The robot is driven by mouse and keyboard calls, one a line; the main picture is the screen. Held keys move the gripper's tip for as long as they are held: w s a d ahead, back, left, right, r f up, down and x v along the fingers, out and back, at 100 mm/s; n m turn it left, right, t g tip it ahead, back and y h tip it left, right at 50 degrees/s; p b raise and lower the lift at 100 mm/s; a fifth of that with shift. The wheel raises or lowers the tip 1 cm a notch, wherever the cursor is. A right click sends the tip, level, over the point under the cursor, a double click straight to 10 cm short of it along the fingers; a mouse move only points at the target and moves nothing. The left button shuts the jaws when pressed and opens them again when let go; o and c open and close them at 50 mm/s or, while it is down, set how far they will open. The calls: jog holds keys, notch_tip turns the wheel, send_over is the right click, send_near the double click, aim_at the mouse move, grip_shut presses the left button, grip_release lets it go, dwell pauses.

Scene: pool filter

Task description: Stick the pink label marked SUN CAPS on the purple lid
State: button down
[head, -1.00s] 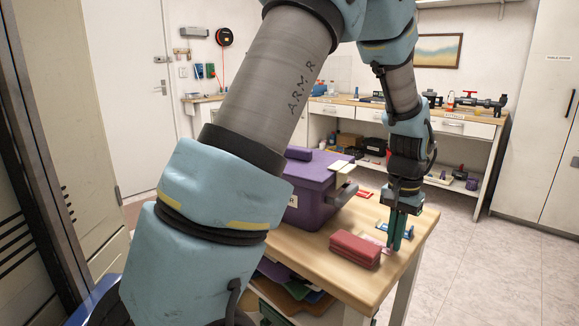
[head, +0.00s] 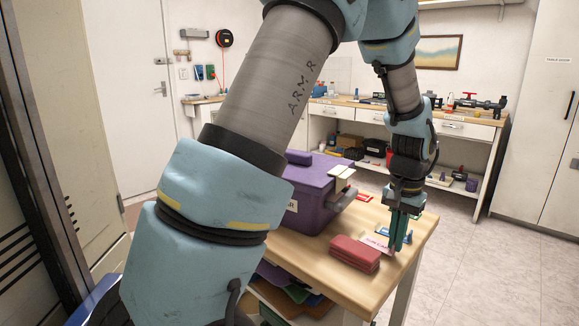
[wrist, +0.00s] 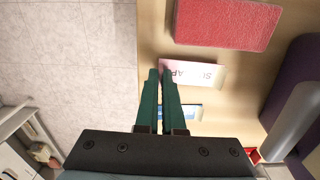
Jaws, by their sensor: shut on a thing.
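The pink label (head: 376,242) shows beside the red block in the head view, its lettering partly readable. In the wrist view the label (wrist: 205,73) looks pale, with part of its lettering upside down. My gripper (head: 394,248) points down at the table's right end. In the wrist view my gripper's green fingers (wrist: 160,71) are shut on one end of the label and hide that end. The purple lid (head: 318,168) tops the purple box (head: 308,208), left of my gripper. The box shows in part at the wrist view's right edge (wrist: 299,66).
The red block (head: 355,252) lies close to the label on the wooden table (head: 335,283). A blue-and-white label (head: 384,230) lies behind, also under my fingers in the wrist view (wrist: 188,111). A pale-ended clamp or latch (head: 342,176) sticks out at the box's right side.

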jog(key=shift+s+d+r+p, duration=0.1)
jog(key=shift+s+r+p, duration=0.05)
jog(key=shift+r+p, duration=0.4)
jog(key=shift+s+d+r+p, duration=0.1)
jog(key=shift+r+p, duration=0.3)
jog(key=shift+r, duration=0.1)
dwell(0.4)
notch_tip(320, 180, up, 5)
jog(key=p, duration=0.4)
dwell(0.3)
